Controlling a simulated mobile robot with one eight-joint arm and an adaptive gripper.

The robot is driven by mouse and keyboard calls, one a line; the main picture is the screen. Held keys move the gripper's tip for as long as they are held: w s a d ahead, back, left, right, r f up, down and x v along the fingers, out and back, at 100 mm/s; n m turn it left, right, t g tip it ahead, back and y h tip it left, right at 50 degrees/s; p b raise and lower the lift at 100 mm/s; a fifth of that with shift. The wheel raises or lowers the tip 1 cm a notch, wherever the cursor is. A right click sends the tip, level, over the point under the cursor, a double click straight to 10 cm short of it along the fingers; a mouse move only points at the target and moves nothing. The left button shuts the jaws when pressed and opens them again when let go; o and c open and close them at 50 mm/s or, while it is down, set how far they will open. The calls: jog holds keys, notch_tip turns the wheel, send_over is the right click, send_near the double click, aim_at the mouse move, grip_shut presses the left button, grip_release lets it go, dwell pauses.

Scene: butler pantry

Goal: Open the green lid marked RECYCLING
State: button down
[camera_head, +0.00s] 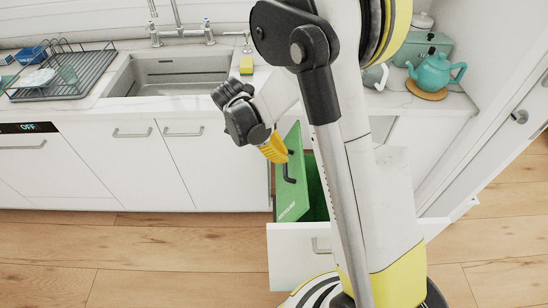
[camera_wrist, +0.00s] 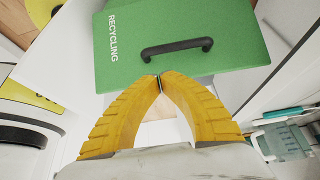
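The green lid (camera_head: 293,185) marked RECYCLING stands steeply tilted up over the pulled-out white drawer (camera_head: 298,255) in the head view. Dark green shows beside it, partly behind my arm. In the wrist view the lid (camera_wrist: 115,65) fills the top middle, with its lettering at the left. Its black bar handle (camera_wrist: 178,48) is free of my fingers. My gripper (camera_wrist: 159,79) has its yellow fingertips together with nothing seen between them, near the lid's edge below the handle. In the head view my gripper (camera_head: 275,151) is just left of the lid's upper part; contact cannot be told.
White cabinets (camera_head: 155,165) line the back, under a counter with a sink (camera_head: 170,75), a dish rack (camera_head: 65,75) and a yellow sponge (camera_head: 246,66). A teal teapot (camera_head: 435,73) stands at the right. The wooden floor (camera_head: 140,255) at the front left is clear.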

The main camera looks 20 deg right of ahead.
aim_at(296, 173)
jog(key=b+x, duration=0.2)
jog(key=x, duration=0.5)
jog(key=shift+d+f+b, duration=0.1)
jog(key=shift+f+b, duration=0.25)
jog(key=shift+f, duration=0.05)
jog(key=shift+r, duration=0.1)
